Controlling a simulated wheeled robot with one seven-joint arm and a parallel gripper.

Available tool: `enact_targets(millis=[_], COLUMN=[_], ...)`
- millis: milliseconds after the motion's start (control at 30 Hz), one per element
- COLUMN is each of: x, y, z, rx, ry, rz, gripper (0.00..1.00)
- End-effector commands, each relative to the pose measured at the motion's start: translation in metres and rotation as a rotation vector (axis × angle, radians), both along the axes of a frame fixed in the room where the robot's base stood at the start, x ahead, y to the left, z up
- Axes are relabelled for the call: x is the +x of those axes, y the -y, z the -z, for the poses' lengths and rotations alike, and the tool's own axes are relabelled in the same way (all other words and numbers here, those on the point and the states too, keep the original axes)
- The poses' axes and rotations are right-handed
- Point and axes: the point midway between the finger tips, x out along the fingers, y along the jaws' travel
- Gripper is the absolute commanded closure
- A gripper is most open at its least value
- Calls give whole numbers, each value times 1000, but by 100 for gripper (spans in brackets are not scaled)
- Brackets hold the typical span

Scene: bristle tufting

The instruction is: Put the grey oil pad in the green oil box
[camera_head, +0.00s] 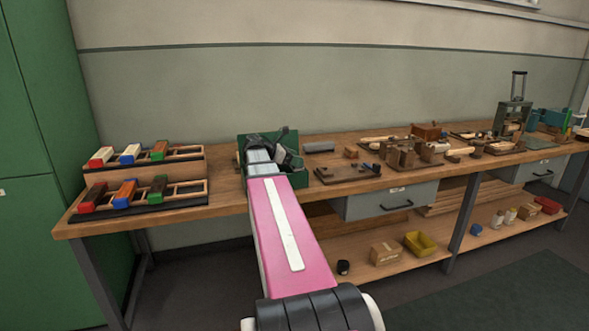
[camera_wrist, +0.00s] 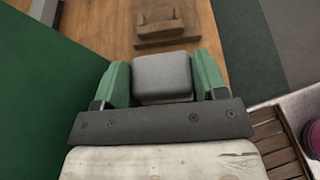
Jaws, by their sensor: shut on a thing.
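The green oil box (camera_head: 293,160) stands on the bench, with a green upright panel at its back. My gripper (camera_head: 266,153) is in front of it and hides much of it, so I cannot tell how far inside it is. In the wrist view, the green fingers of my gripper (camera_wrist: 163,88) are shut on the grey oil pad (camera_wrist: 162,72), a rounded grey block. A large green surface (camera_wrist: 45,95) at the left there looks like part of the box. The pad does not show clearly in the head view.
Two racks (camera_head: 190,199) with coloured blocks stand at the left of the bench (camera_head: 225,185). Several wooden parts and a press (camera_head: 512,115) are farther right.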

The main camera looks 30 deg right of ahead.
Motion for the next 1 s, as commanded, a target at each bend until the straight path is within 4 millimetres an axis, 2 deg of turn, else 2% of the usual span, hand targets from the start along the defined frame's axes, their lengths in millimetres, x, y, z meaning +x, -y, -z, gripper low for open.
enact_targets(millis=[400,767,800,1000], x=[0,0,0,0], y=[0,0,0,0], z=[39,42,42,42], rx=[0,0,0,0], ry=[-1,0,0,0], rz=[1,0,0,0], gripper=[58,58,25,24])
